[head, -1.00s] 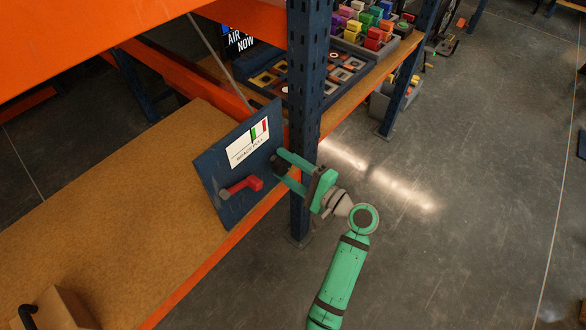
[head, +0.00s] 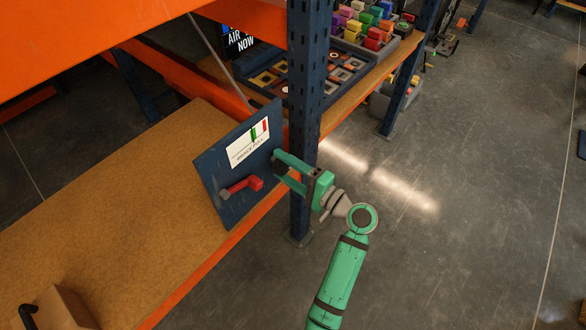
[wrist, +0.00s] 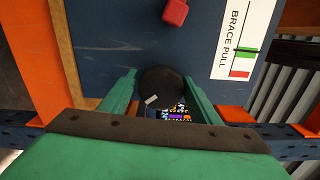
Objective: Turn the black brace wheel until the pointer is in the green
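The black brace wheel (wrist: 160,84) is on a dark blue panel (head: 211,172), with a small pale mark on its face. My gripper (head: 277,168) reaches the panel from the right. In the wrist view its green fingers (wrist: 161,80) lie on either side of the wheel and appear to touch its rim. In the head view the fingers mostly hide the wheel. The white BRACE PULL gauge (head: 248,144) has a green band and a red band. A thin dark pointer line seems to sit at the green band's edge; it is too small to be sure. The gauge also shows in the wrist view (wrist: 232,32).
A red-handled lever (head: 243,186) sits on the panel beside the wheel. A blue rack upright (head: 304,110) stands close behind my gripper. The wooden shelf (head: 140,190) is mostly clear, with a cardboard box (head: 62,308) at its front left. Open floor lies to the right.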

